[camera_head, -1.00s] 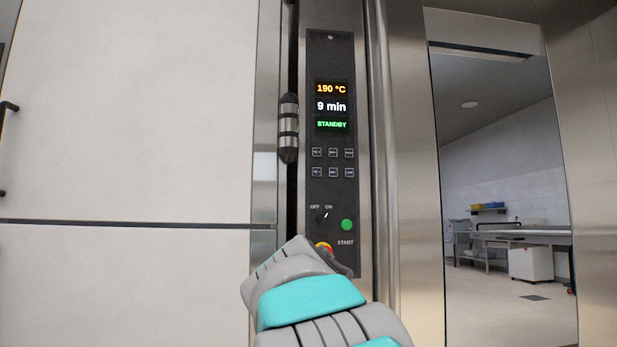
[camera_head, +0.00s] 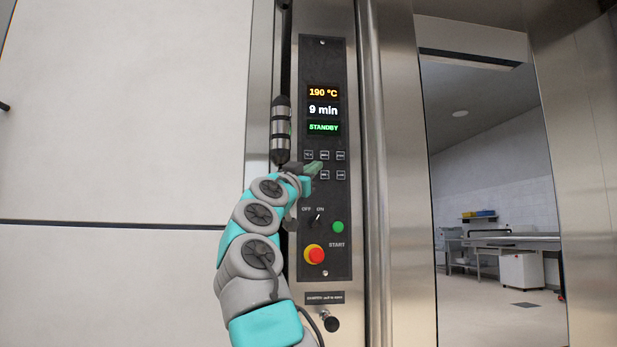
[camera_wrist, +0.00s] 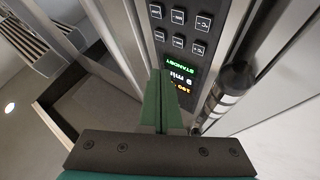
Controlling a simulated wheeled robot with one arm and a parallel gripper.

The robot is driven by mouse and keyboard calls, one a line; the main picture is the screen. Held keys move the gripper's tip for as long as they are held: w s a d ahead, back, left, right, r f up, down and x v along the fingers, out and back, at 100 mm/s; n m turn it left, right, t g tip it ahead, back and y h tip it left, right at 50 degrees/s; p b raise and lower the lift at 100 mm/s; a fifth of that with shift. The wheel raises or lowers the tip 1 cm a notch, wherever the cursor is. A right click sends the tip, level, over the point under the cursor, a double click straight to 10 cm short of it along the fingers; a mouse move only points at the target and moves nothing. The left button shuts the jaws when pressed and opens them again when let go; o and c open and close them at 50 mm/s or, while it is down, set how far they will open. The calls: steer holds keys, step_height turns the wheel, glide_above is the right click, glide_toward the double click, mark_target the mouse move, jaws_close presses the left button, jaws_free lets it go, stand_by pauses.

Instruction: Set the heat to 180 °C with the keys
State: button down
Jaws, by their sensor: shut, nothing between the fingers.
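The black control panel (camera_head: 325,55) stands upright on the oven front. Its display reads 190 °C (camera_head: 323,92) in orange, 9 min (camera_head: 323,110) in white and STANDBY (camera_head: 323,128) in green. Two rows of small keys sit below; the upper row (camera_head: 325,155) shows, and the lower row's left key is hidden by my gripper. My gripper (camera_head: 317,166) is shut and empty, its green fingers at the left part of the keys. Whether it touches a key I cannot tell. In the wrist view the closed fingers (camera_wrist: 159,90) lie in front of the panel, beside the keys (camera_wrist: 178,42).
An OFF/ON switch (camera_head: 314,219), a green START button (camera_head: 338,227) and a red stop button (camera_head: 314,254) sit below the keys. A black and steel cylindrical handle (camera_head: 280,130) stands close left of the panel.

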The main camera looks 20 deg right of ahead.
steer(key=shift+w, duration=0.1)
steer(key=w+d+p, duration=0.2)
steer(key=w+p, duration=0.6)
steer(key=shift+w+d, duration=0.25)
stand_by(0.4)
steer(key=shift+f, duration=0.1)
steer(key=shift+w+p, duration=0.3)
steer(key=shift+p, duration=0.5)
stand_by(1.3)
